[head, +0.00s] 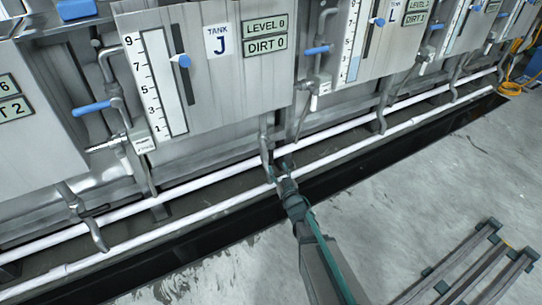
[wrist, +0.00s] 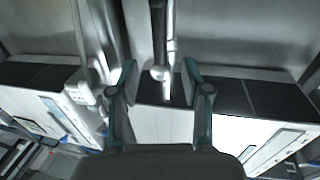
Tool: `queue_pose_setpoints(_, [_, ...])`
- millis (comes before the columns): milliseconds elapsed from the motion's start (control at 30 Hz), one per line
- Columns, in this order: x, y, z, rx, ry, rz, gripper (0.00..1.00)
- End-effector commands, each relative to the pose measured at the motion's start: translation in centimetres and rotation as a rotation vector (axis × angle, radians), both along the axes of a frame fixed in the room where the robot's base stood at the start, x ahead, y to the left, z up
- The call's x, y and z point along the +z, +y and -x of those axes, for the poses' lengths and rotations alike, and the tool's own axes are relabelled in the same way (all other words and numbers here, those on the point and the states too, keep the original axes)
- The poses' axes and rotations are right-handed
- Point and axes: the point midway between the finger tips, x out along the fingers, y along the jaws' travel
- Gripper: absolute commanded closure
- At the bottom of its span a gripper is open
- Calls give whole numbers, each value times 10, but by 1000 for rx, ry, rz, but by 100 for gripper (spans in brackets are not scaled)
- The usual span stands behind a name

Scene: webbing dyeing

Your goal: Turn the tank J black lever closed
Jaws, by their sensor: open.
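Tank J (head: 222,40) is a grey metal tank front with a "TANK J" label, and signs reading LEVEL 0 and DIRT 0. A dark grey drain fitting (head: 264,135) hangs under its lower edge; its lever cannot be clearly told apart from the pipe. My gripper (head: 281,164) is open just below this fitting, at the white pipes. In the wrist view, my gripper's two fingers (wrist: 158,75) stand on either side of a dark vertical rod (wrist: 158,22) with a rounded grey end. Whether a finger touches it cannot be told.
Two long white pipes (head: 210,179) run along the tanks above a dark floor trench (head: 345,182). Blue-handled valves (head: 92,108) stand between the tanks. A grey slatted frame (head: 470,270) lies on the open concrete floor at lower right.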

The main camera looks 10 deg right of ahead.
Motion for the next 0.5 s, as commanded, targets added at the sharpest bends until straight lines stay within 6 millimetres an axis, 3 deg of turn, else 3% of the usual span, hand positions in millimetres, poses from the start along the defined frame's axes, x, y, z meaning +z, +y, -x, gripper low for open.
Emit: queue_pose_setpoints(500, [-3,10,-83,-1,2,0,52])
